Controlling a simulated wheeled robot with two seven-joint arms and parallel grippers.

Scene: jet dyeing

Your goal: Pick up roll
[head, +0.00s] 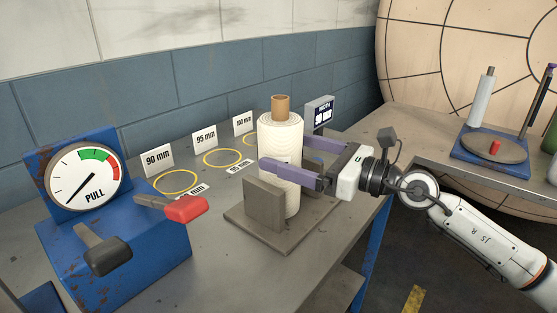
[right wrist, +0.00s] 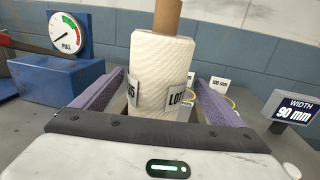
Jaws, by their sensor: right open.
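The roll (head: 279,135) is a white textured cylinder with a brown core sticking out of its top. It stands upright on a grey base plate (head: 283,240) with a grey upright block (head: 264,205) in front of it. My right gripper (head: 287,154) is open, with its purple fingers on either side of the roll at mid height. In the right wrist view the roll (right wrist: 160,65) stands between the two fingers (right wrist: 160,98), with gaps visible beside it. Labels on it read "LOT" and a partly hidden number. My left gripper is not in view.
A blue pull gauge (head: 88,180) with red and dark handles stands left. Yellow rings (head: 176,182) with millimetre signs lie behind on the table. A width display (right wrist: 291,108) reads 90 mm. A side table (head: 440,130) at right holds a spindle stand (head: 490,150).

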